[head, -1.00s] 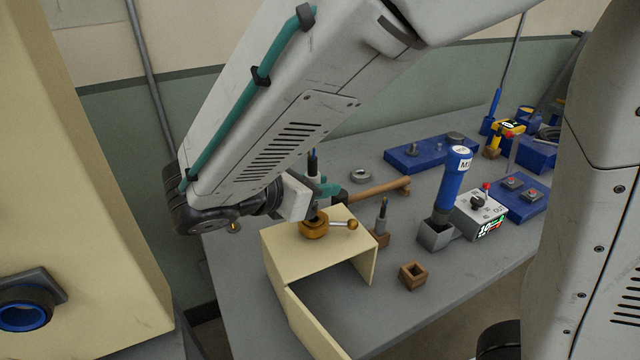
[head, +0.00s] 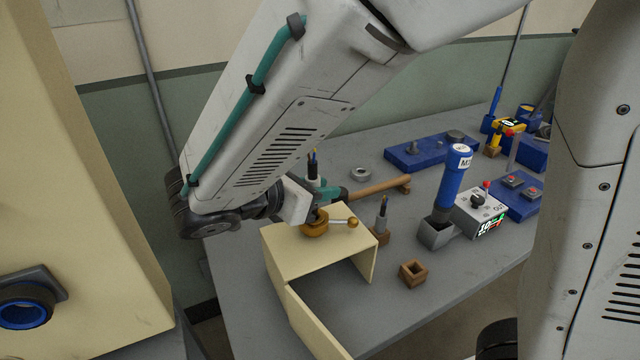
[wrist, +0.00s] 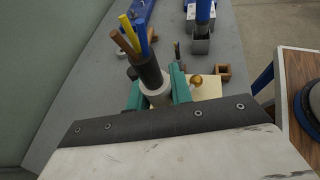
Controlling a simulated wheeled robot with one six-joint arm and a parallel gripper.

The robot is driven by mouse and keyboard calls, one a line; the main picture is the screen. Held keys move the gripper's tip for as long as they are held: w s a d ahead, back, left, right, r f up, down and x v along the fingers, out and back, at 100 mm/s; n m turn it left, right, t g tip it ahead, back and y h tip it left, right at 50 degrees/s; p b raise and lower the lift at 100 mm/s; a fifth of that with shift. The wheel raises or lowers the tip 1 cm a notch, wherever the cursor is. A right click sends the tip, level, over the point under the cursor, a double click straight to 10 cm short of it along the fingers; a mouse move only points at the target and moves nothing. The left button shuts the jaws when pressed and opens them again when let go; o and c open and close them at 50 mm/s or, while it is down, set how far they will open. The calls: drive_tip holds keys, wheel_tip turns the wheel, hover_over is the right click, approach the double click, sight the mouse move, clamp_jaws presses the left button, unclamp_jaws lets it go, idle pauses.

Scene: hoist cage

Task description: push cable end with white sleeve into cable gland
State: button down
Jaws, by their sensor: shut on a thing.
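My gripper (head: 322,194) is above the cream box, its teal fingers shut on the cable. In the wrist view the fingers (wrist: 158,94) close around the cable's white sleeve (wrist: 157,93). The black cable jacket (wrist: 148,72) rises above the sleeve, with brown, yellow and blue wires fanning out at its top. The cable (head: 313,166) looks about upright in the head view. The brass cable gland (head: 314,228), with a ball-ended lever, sits on the box top directly below the gripper. The cable's lower end is hidden, so I cannot tell whether it is inside the gland.
The cream box (head: 290,250) stands at the table's near edge. A wooden-handled tool (head: 375,190), a small wooden block (head: 413,273) and a blue cylinder in a grey holder (head: 436,233) are to the right. A cream panel with a blue-ringed socket (head: 25,312) is at left.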

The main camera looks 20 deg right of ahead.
sight(320, 212)
drive_tip(key=shift+f, duration=1.55)
drive_tip(key=c, duration=1.2)
unclamp_jaws()
drive_tip(key=shift+o, duration=0.2)
drive_tip(key=v, duration=0.7)
drive_tip(key=shift+s+a, duration=0.2)
drive_tip(key=shift+a, duration=0.15)
